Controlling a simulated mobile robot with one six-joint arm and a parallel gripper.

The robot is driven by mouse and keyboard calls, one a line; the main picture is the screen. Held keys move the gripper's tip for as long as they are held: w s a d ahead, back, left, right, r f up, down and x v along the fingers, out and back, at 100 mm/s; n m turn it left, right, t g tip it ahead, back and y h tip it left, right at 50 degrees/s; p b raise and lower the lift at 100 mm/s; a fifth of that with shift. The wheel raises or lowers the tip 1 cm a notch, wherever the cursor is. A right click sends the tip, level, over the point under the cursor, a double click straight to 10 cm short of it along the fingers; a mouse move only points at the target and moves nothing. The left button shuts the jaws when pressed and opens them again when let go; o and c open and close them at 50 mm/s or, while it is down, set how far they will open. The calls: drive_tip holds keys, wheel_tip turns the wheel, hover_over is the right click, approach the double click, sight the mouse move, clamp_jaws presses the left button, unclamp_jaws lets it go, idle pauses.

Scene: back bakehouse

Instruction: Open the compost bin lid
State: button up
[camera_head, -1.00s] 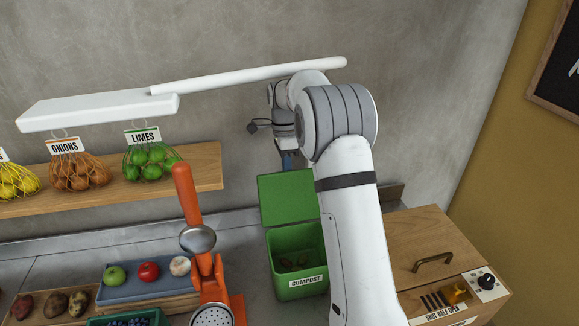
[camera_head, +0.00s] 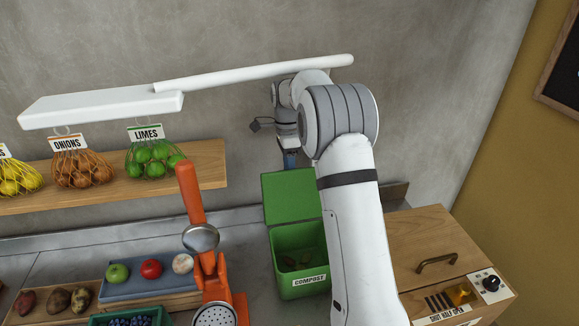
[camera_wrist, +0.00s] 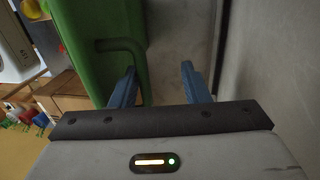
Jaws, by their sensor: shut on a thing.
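The green compost bin (camera_head: 303,280) stands on the counter with its label facing front. Its lid (camera_head: 288,196) is raised and stands steeply up at the back, so the inside shows with some dark scraps in it. My gripper (camera_head: 289,159) is at the lid's top edge, partly hidden by my arm. In the wrist view the lid (camera_wrist: 92,35) fills the left and carries a green handle (camera_wrist: 122,44).
An orange citrus press (camera_head: 190,195) stands left of the bin. A wooden box with a handle (camera_head: 420,245) is at the right. A shelf (camera_head: 207,165) with net bags is at the left. The grey wall (camera_head: 230,55) is close behind the lid.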

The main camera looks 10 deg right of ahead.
drive_tip(key=shift+w+r, duration=0.15)
wheel_tip(320, 180, up, 7)
drive_tip(key=w+b, duration=0.1)
drive_tip(key=shift+w+r, duration=0.15)
drive_tip(key=shift+r, duration=0.05)
idle(0.3)
